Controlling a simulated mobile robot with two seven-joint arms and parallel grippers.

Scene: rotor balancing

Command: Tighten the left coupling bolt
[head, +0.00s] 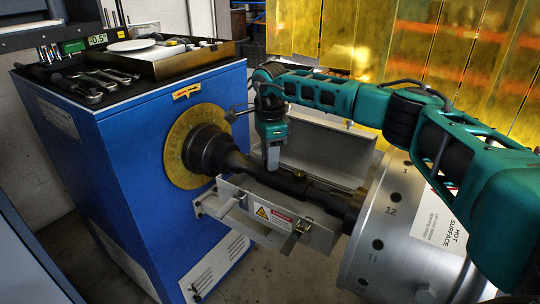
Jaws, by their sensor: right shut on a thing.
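The left coupling (207,150) is a dark stepped hub in front of a yellow disc (178,146) on the blue cabinet. Its bolt is too small and dark to tell apart. A dark shaft (290,182) runs from it to the right. My right gripper (272,165) points down over the shaft, right of the left coupling. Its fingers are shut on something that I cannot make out. Whether the fingertips touch the shaft is unclear. A thin dark part (238,112) sticks out left of the wrist; I cannot tell what it is. My left gripper is out of view.
Several wrenches (105,80) and a tray (160,62) lie on the blue cabinet (120,140). An open guard with a warning label (272,216) lies below the shaft. A large grey drum (385,235) stands right. Yellow curtains (350,40) hang behind. My right arm spans the right side.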

